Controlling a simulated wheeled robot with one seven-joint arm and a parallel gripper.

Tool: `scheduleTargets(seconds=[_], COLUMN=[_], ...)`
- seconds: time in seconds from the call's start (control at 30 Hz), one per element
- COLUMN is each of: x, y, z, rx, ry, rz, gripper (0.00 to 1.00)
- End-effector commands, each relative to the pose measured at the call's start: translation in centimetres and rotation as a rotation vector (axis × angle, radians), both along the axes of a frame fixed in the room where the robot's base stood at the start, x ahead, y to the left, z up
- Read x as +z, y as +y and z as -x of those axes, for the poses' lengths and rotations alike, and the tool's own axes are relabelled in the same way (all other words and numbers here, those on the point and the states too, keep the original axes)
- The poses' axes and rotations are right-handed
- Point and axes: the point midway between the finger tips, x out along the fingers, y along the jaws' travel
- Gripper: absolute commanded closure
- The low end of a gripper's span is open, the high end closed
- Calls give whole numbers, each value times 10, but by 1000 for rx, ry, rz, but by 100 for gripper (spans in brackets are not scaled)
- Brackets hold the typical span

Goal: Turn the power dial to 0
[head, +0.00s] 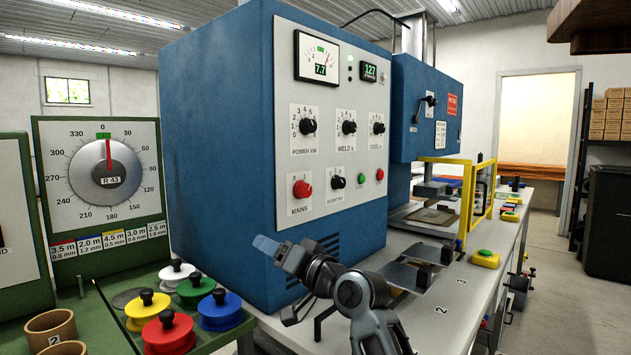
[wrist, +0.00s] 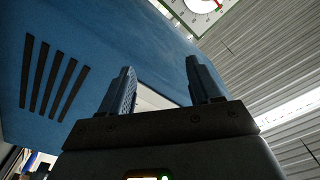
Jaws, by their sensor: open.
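The power dial (head: 307,126) is a black knob marked POWER kW at the upper left of the white control panel on the blue welder cabinet (head: 215,130). Its scale runs from 0 to several; the pointer's exact setting is too small to read. My gripper (head: 268,246) is low in front of the cabinet, below the panel and left of the vent slots, apart from the dial. In the wrist view my gripper (wrist: 160,88) has its two fingers spread with nothing between them, and the cabinet's blue side fills the left. The power dial is not in the wrist view.
Other knobs sit close by: WELD (head: 349,127), COOL (head: 379,128), red MAINS (head: 302,189) and a small black knob (head: 338,182). A meter (head: 317,59) reads 7.7 above the dial. Colored spools (head: 168,331) stand at lower left. The space before the panel is clear.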

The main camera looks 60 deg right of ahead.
Motion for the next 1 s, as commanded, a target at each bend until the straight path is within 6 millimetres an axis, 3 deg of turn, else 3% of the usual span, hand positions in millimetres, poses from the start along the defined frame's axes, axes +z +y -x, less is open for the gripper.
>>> scheduleTargets(seconds=[0.03, 0.2, 0.5, 0.63, 0.77, 1.0], x=[26, 97, 204, 233, 248, 252], y=[-23, -77, -138, -151, -156, -162], z=[0, 8, 47, 63, 71, 51], rx=[-2, 14, 26, 26, 27, 28], ry=[-12, -12, 49, 83, 102, 110], rz=[19, 63, 157, 185, 200, 201], gripper=[37, 37, 37, 37, 37, 37])
